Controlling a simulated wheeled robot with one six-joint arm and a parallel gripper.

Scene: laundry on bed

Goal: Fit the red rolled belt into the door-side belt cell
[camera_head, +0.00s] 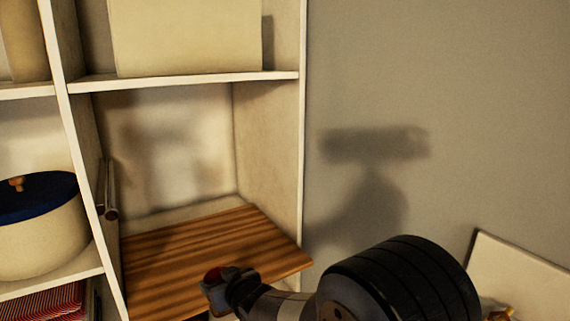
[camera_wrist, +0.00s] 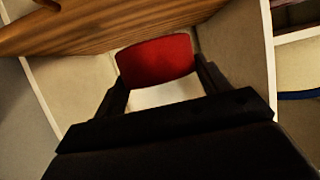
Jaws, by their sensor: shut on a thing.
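The red rolled belt (camera_wrist: 156,60) is between the two dark fingers of my gripper (camera_wrist: 162,80) in the wrist view, and the gripper is shut on it. In the head view my gripper (camera_head: 228,285) is low in the middle, in front of the wooden board (camera_head: 205,255) in the shelf unit. A small bit of red (camera_head: 213,274) shows at its tip. In the wrist view a pale compartment lies behind the belt, with the wooden board (camera_wrist: 100,25) across the top of the picture. I cannot tell which cell is the door-side belt cell, or whether the belt touches anything.
The white shelf unit (camera_head: 302,130) has a cream box (camera_head: 190,38) on the upper shelf. A cream pot with a blue lid (camera_head: 40,215) stands in the left column, above red striped cloth (camera_head: 45,303). A grey wall (camera_head: 450,90) is to the right. The space above the board is mostly empty.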

